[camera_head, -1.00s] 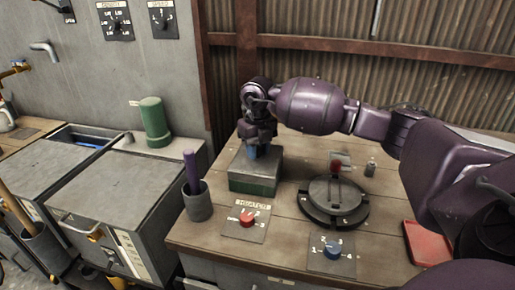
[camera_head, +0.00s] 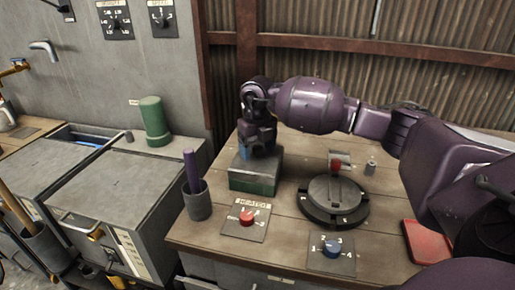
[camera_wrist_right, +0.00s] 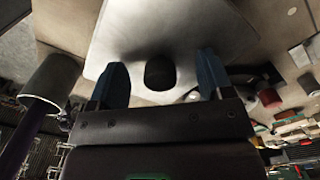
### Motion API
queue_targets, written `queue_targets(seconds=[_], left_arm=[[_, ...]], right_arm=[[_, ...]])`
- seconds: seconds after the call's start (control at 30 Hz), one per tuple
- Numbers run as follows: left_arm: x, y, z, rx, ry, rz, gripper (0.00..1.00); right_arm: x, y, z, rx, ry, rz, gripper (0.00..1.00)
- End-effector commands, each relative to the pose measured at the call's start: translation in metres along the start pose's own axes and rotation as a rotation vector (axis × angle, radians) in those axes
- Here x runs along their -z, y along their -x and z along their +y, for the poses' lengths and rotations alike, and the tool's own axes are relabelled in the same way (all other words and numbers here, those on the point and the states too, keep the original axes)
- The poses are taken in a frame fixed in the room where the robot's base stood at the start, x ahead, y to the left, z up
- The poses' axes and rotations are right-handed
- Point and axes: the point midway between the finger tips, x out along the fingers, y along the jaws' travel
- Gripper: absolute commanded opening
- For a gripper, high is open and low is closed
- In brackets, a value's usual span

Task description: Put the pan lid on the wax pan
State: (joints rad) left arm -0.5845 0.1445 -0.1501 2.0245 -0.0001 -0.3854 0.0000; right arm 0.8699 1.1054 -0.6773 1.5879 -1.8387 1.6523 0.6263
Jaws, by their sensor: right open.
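A box-shaped green pan (camera_head: 252,185) stands at the back left of the wooden bench, and a flat grey lid (camera_head: 268,162) covers its top. I take these as the wax pan and the pan lid. My right gripper (camera_head: 247,155) is just over the lid, pointing down. In the right wrist view, the pale metal lid (camera_wrist_right: 195,30) has a dark round knob (camera_wrist_right: 160,71). The blue fingers of the right gripper (camera_wrist_right: 164,82) are open, one on each side of the knob, with gaps between. My left gripper is not in view.
A grey cup (camera_head: 197,203) with a purple stick stands left of the pan. A round dark device (camera_head: 334,201) is to its right. Heater dial (camera_head: 246,219), blue dial (camera_head: 332,247) and red tray (camera_head: 428,243) lie nearer the front. A green cylinder (camera_head: 155,121) stands on the left cabinet.

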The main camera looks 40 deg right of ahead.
Motion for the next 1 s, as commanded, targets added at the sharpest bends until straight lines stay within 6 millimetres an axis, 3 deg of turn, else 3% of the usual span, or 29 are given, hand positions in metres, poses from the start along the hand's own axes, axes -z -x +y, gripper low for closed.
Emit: queue_targets(seconds=[0.17,0.4,0.7,1.0], left_arm=[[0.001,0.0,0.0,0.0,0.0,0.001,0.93],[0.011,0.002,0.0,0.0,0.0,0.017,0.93],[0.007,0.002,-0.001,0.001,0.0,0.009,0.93],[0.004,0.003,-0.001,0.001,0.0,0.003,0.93]], right_arm=[[0.0,0.0,0.0,0.0,0.0,0.001,0.73],[-0.001,0.037,0.0,0.0,-0.001,-0.005,0.73],[-0.001,0.089,0.0,0.0,0.0,-0.004,0.73],[0.0,0.108,0.0,-0.001,0.0,0.0,0.73]])
